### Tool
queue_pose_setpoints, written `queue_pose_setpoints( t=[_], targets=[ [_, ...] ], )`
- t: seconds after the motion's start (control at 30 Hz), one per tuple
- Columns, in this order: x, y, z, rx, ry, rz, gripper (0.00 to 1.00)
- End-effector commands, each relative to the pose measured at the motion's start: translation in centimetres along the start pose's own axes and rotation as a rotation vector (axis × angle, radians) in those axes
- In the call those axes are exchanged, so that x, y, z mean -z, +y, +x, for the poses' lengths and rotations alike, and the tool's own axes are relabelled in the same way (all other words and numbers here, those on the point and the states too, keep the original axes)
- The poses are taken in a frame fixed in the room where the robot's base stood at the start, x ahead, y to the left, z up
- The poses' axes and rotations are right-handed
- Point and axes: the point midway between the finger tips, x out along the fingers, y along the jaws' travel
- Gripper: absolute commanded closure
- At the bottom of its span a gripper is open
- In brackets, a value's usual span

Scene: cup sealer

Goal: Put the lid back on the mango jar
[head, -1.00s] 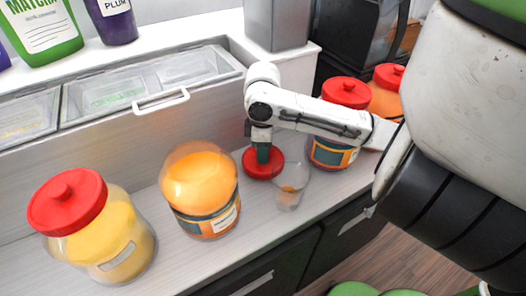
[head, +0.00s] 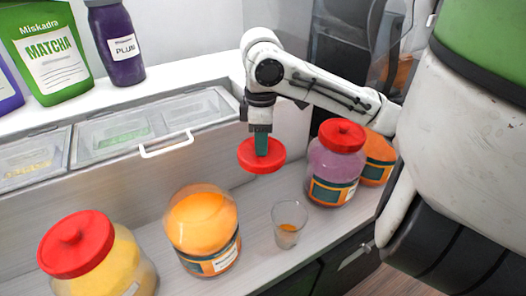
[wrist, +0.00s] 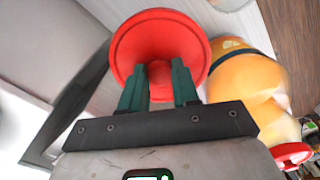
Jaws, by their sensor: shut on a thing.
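My gripper (head: 261,145) is shut on the knob of a red lid (head: 246,158) and holds it above the counter. In the wrist view the lid (wrist: 130,45) fills the space between the green fingers (wrist: 160,85). A lidless round jar of orange contents (head: 203,222), which I take as the mango jar, stands upright to the lower left of the lid. The lid is apart from it. The jar's label writing is too small to read. An orange jar also shows beside the lid in the wrist view (wrist: 243,75).
A clear cup (head: 287,232) with a little orange stuff stands right of the open jar. A yellow jar (head: 115,270) with a red lid stands at the left. Purple (head: 335,165) and orange (head: 378,160) jars stand at the right. Covered bins (head: 125,135) line the back.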

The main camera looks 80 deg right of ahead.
Motion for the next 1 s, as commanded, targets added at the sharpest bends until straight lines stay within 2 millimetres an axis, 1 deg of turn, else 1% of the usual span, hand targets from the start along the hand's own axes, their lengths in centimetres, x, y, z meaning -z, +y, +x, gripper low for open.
queue_pose_setpoints(
  t=[0.17,0.27,0.37,0.4,0.53,0.6,0.7,0.8,0.9,1.0],
  targets=[
    [2.6,-0.8,-1.4,-0.011,0.000,-0.226,0.99],
    [4.9,-2.2,-2.9,-0.014,0.002,-0.433,0.99],
    [7.2,-4.4,-4.6,-0.016,0.004,-0.653,0.99],
    [8.1,-5.4,-5.2,-0.016,0.004,-0.741,0.99],
    [10.3,-9.0,-7.3,-0.015,0.004,-1.003,0.99],
    [11.2,-10.9,-8.2,-0.012,0.004,-1.122,0.99],
    [11.9,-13.2,-9.2,-0.009,0.002,-1.256,0.99],
    [12.2,-14.7,-9.8,-0.005,0.000,-1.342,0.99],
    [12.4,-15.4,-10.1,-0.002,-0.001,-1.383,0.99],
    [12.4,-15.7,-10.0,0.000,-0.001,-1.396,0.99]
  ],
)
